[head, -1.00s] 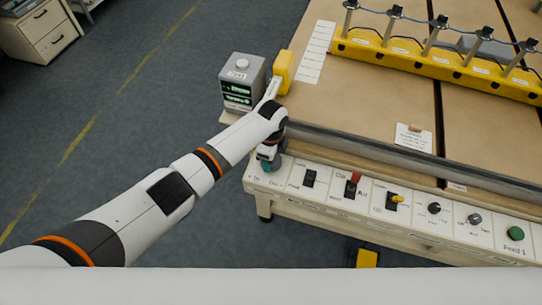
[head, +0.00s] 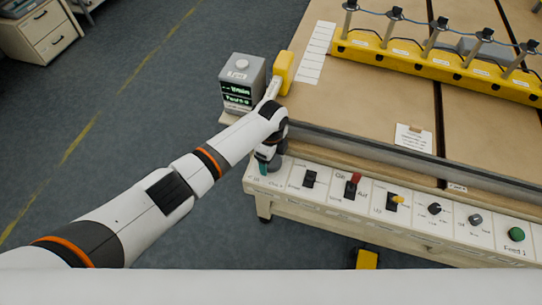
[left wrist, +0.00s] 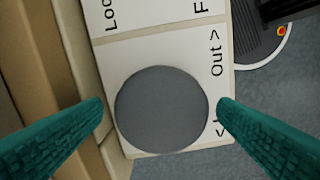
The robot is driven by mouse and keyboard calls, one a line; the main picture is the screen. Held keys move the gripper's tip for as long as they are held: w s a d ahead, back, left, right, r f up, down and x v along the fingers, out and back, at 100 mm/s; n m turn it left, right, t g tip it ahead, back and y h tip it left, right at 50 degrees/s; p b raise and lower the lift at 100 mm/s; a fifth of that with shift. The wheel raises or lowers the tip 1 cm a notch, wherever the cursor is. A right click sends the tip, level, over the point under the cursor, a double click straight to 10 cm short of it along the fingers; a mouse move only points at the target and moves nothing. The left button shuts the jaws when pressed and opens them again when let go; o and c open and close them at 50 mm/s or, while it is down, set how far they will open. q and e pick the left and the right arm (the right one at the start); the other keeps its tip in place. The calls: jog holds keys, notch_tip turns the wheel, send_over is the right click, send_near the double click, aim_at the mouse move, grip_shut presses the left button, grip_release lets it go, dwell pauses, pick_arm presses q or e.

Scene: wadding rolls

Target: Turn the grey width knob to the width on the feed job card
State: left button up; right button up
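The grey width knob (left wrist: 162,108) is a round disc on the white panel, beside the word "Out" in the left wrist view. In the head view the knob (head: 275,164) shows partly, at the panel's left end. My left gripper (left wrist: 161,103) is open, with one teal finger on each side of the knob and a gap on both sides. In the head view this gripper (head: 265,166) points down at the panel's left corner. My right gripper is out of view.
A grey box with a lit green display (head: 238,94) stands behind my left forearm. Right of the knob, the panel holds black, red and yellow switches, two smaller knobs (head: 434,208) and a green button (head: 516,234). A yellow rail (head: 435,62) lies farther back.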

pick_arm(q)
notch_tip(320, 180, up, 12)
jog(key=b, duration=0.1)
jog(key=shift+b, duration=0.3)
dwell(0.3)
dwell(0.8)
